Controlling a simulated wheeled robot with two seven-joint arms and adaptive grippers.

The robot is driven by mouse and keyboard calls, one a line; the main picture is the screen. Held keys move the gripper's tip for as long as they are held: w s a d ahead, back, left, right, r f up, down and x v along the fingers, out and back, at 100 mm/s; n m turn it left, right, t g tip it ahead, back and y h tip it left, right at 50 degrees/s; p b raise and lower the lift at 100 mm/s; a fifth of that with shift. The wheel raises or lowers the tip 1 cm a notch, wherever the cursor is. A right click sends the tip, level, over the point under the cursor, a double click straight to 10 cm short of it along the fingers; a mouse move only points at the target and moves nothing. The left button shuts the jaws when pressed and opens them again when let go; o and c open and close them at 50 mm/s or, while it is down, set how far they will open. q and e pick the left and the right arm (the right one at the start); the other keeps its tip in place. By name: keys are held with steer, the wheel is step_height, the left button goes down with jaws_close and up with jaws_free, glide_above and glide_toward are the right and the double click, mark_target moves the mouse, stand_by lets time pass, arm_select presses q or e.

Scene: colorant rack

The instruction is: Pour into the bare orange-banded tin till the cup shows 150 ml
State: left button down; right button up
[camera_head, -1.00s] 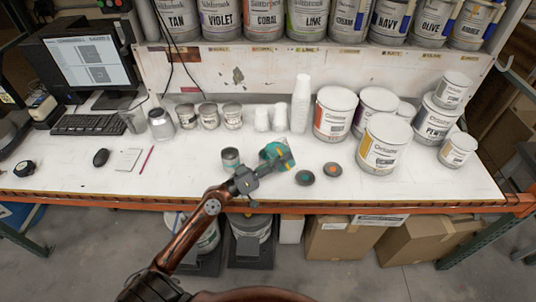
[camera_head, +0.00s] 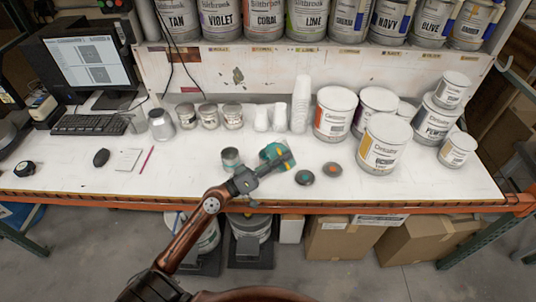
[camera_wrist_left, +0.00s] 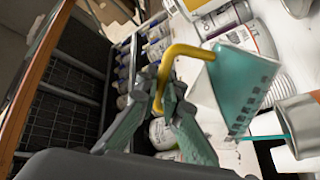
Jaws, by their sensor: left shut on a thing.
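My left gripper (camera_head: 262,164) is shut on the yellow handle (camera_wrist_left: 183,52) of a teal cup (camera_head: 277,151). In the left wrist view the teal cup (camera_wrist_left: 240,82) has dark marks on its side; its liquid level cannot be read. A small grey tin (camera_head: 230,159) stands on the bench left of the cup, apart from it in the head view. Its band colour is unclear. A pale round container (camera_wrist_left: 300,120) shows at the wrist view's right edge. A thin teal strip (camera_wrist_left: 262,137) runs towards it; I cannot tell if it is liquid. My right gripper is out of view.
Two dark discs, with a teal dot (camera_head: 304,177) and an orange dot (camera_head: 332,169), lie right of the cup. Several small tins (camera_head: 208,116) and white cups (camera_head: 300,105) stand behind. Large pails (camera_head: 383,145) fill the right. The front left is mostly clear.

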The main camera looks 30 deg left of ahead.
arm_select(q)
steer(key=shift+w+a+r+n+t+p, duration=0.1)
steer(key=shift+a+r+n+t+p, duration=0.3)
steer(key=shift+r+n+p, duration=0.5)
stand_by(3.2)
steer(key=shift+a+f, duration=0.1)
steer(key=shift+a, duration=0.05)
steer(key=shift+w+f+n+p, duration=0.15)
steer(key=shift+n+p, duration=0.15)
stand_by(0.7)
steer(key=shift+a, duration=0.1)
